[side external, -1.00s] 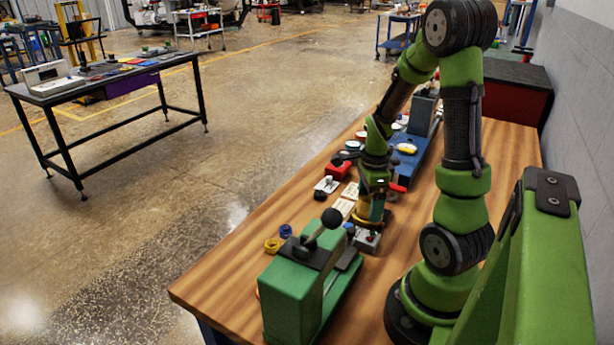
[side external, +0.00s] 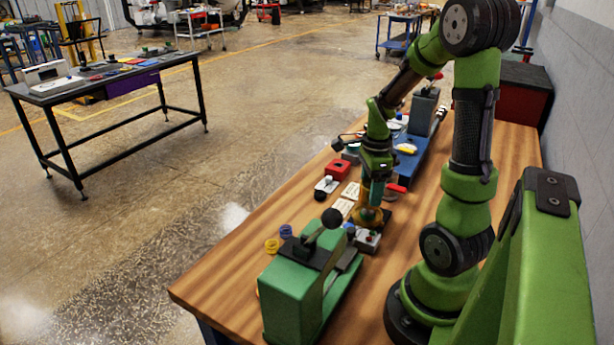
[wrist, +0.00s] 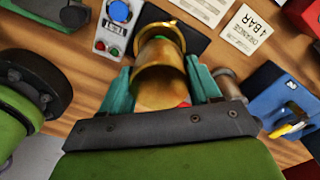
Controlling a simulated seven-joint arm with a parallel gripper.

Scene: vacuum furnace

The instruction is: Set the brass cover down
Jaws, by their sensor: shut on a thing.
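The brass cover (wrist: 158,78) is a shiny golden cup-like piece, held between the teal fingers of my gripper (wrist: 160,92) in the wrist view. A brass rim (wrist: 160,32) shows at its far end, over a dark square pad (wrist: 190,22). In the side view the brass cover (side external: 367,214) is low over the bench, under my gripper (side external: 376,195), at the dark pad (side external: 386,217). I cannot tell whether its lower edge touches the pad. My gripper is shut on the cover.
A grey control box (side external: 367,240) with coloured buttons stands close beside the pad. A green block with a black-knobbed lever (side external: 300,280) is in front. Paper labels (wrist: 245,30), a red box (side external: 338,169) and a blue fixture (side external: 410,158) lie behind. The right of the wooden bench is clear.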

